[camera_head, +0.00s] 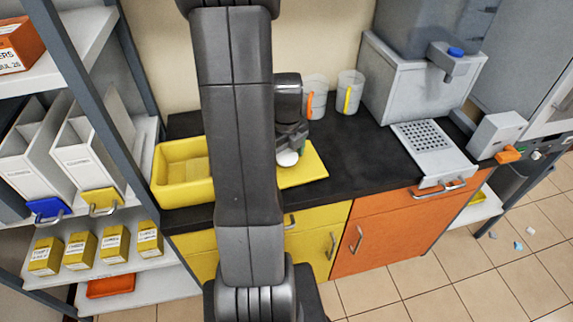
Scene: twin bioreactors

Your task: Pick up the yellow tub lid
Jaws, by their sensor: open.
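The yellow tub lid (309,170) lies on the black counter to the right of the yellow tub. It looks like a flat yellow plate, and its left part is hidden behind my arm. A small pale round knob (288,158) shows over the lid. My gripper (291,148) points down at the lid, right by the knob. Its jaws are open. I cannot tell whether the fingers are around the knob or just above it. The yellow tub (165,188) stands open on the counter's left end, partly behind my arm.
Two clear beakers, one with an orange strip (315,98) and one with a yellow strip (350,93), stand behind the lid. A grey dispenser (405,85) with a drip tray (432,145) is at right. A shelf rack (85,160) stands at left. The black counter (365,165) right of the lid is clear.

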